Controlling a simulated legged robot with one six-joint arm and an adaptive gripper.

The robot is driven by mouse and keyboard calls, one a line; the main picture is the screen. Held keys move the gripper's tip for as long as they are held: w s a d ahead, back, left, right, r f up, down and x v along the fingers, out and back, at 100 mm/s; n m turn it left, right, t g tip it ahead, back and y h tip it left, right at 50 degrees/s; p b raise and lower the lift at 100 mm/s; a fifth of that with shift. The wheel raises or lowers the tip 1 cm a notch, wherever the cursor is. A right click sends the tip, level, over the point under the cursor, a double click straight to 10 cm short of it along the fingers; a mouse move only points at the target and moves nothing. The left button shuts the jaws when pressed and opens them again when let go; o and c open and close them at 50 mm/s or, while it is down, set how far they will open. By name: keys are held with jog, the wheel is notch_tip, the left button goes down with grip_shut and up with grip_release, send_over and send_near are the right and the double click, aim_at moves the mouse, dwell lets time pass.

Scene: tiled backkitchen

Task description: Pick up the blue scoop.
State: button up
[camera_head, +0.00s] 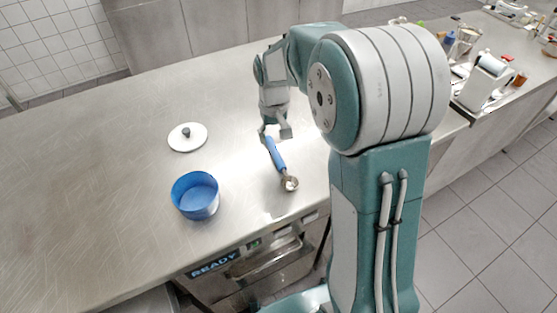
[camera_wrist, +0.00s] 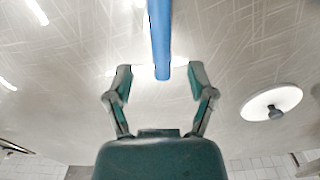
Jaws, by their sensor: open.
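The blue scoop (camera_head: 275,153) lies on the steel counter, with its blue handle toward my gripper and its metal bowl toward the counter's front edge. My gripper (camera_head: 276,136) is just above the handle's far end in the head view. In the wrist view the blue handle (camera_wrist: 161,42) enters from the top, and its end lies between the two fingertips of my gripper (camera_wrist: 160,78). The fingers are apart, with a gap on both sides of the handle. The scoop's bowl is out of the wrist view.
A blue bowl (camera_head: 196,196) stands left of the scoop near the front edge. A white lid (camera_head: 188,137) with a dark knob lies behind it and also shows in the wrist view (camera_wrist: 271,102). Bottles and utensils crowd the far right counter. The counter's left side is clear.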

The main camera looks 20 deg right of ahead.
aim_at(275, 151)
jog(key=shift+s+f, duration=0.15)
jog(key=shift+f, duration=1.2)
jog(key=shift+s+f, duration=0.15)
jog(key=shift+f, duration=1.15)
jog(key=shift+f, duration=0.25)
grip_shut()
jog(key=shift+s+a, duration=0.1)
